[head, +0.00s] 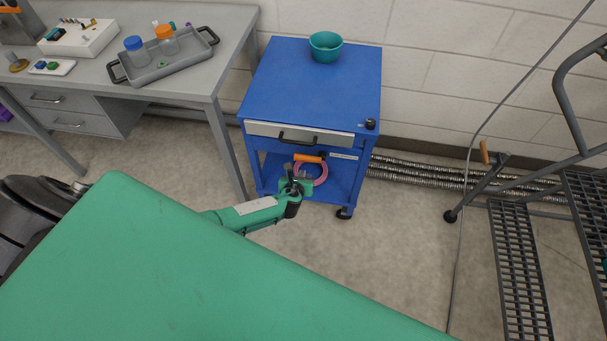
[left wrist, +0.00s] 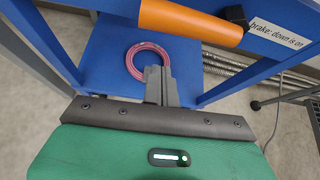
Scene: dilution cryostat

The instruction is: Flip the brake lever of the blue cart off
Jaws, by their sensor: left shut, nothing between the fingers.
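The blue cart (head: 318,80) stands against the wall in the head view, with a grey drawer front below its top. Its orange brake lever (head: 309,158) sticks out at the front under the drawer and looks roughly level. In the left wrist view the orange lever (left wrist: 190,20) is large near the top, beside a label reading "brake: down is on" (left wrist: 282,33). My left gripper (head: 298,172) is just below the lever in the head view; its shut, empty fingers (left wrist: 158,84) point toward the cart's lower shelf. I cannot tell whether they touch the lever. My right gripper is not in view.
A pink ring (left wrist: 147,60) lies on the cart's lower shelf. A teal bowl (head: 325,46) stands on the cart top. A grey desk with a tray (head: 165,65) is at left. Grey steps (head: 520,260) and an orange-handled bar stand at right. Floor between is clear.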

